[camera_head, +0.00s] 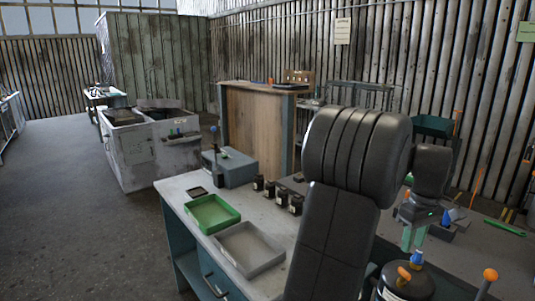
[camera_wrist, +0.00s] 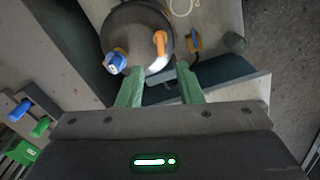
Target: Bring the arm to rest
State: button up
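My arm, dark and padded, rises large in the front right of the head view. My gripper (camera_head: 413,238) hangs at its end with green fingers pointing down. In the wrist view my gripper (camera_wrist: 159,92) has its two green fingers apart, with nothing seen between the tips. Beyond the tips is a round dark drum (camera_wrist: 133,32) with a blue knob and an orange handle. A dark round thing with blue and orange knobs (camera_head: 406,283) stands below my gripper in the head view. The gap between them is hard to judge.
A grey-topped bench (camera_head: 178,186) holds a green tray (camera_head: 211,213), a grey tray (camera_head: 248,250) and several dark jars (camera_head: 283,197). A green-handled tool (camera_head: 506,229) lies on the dark worktop at right. A wooden cabinet (camera_head: 252,125) stands behind. Open floor (camera_head: 60,200) lies at left.

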send_near(405, 271)
notch_tip(405, 271, down, 8)
jog(key=shift+f+p, duration=0.15)
jog(key=shift+p, duration=0.45)
jog(key=shift+w+f+m, duration=0.1)
jog(key=shift+f+m, duration=0.05)
jog(key=shift+m, duration=1.45)
jog(key=m, duration=0.4)
jog(key=shift+m, duration=0.3)
jog(key=m, duration=0.3)
jog(key=shift+m+b, duration=0.4)
jog(key=m, duration=0.3)
jog(key=shift+m, duration=0.3)
jog(key=shift+r, duration=1.45)
